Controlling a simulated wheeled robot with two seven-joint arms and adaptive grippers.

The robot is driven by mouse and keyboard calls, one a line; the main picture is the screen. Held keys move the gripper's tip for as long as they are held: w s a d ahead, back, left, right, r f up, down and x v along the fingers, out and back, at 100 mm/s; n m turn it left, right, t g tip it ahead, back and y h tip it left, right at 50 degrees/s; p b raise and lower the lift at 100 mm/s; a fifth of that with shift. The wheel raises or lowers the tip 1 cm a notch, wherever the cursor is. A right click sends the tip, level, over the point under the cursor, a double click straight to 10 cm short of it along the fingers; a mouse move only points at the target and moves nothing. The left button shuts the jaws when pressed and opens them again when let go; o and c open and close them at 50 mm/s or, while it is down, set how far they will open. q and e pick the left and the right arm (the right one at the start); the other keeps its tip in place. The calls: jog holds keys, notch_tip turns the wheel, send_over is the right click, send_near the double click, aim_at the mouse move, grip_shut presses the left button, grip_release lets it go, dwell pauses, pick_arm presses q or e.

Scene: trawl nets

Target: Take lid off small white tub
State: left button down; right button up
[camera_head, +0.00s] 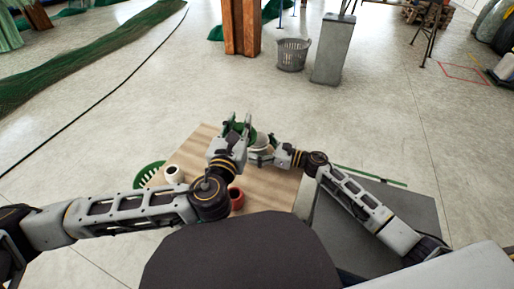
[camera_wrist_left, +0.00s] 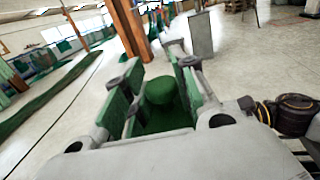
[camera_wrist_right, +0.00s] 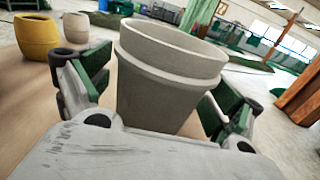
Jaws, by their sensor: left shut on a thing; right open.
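The small white tub (camera_head: 261,158) stands near the far right part of the wooden tabletop. In the right wrist view the tub (camera_wrist_right: 165,80) is upright, with its top rim uncovered. My right gripper (camera_head: 273,152) is open, with one finger on each side of the tub; I cannot tell whether they touch it. My left gripper (camera_head: 239,126) is raised beside the tub and shut on a green lid. In the left wrist view the lid (camera_wrist_left: 160,90) shows a round raised part between the fingers, which partly hide it.
The wooden tabletop (camera_head: 200,146) also holds a white pot (camera_head: 174,174), a red pot (camera_head: 236,198) and, in the right wrist view, a yellow pot (camera_wrist_right: 37,38). A green slotted basket (camera_head: 148,174) is at its left edge. A grey basket (camera_head: 292,54) stands on the floor beyond.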

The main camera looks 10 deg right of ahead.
pick_arm(q)
jog(key=shift+r, duration=0.25)
pick_arm(e)
jog(key=shift+r, duration=0.15)
pick_arm(q)
jog(key=shift+r+p, duration=1.25)
jog(key=shift+p, duration=0.25)
pick_arm(e)
jog(key=shift+v, duration=6)
pick_arm(q)
jog(key=shift+r, duration=0.1)
pick_arm(e)
jog(key=shift+r, duration=0.1)
pick_arm(q)
notch_tip(320, 180, up, 9)
jog(key=p, duration=0.9)
pick_arm(e)
notch_tip(320, 180, up, 9)
pick_arm(q)
jog(key=shift+r+p, duration=0.55)
jog(key=shift+p, duration=0.05)
pick_arm(e)
jog(key=shift+r, duration=0.55)
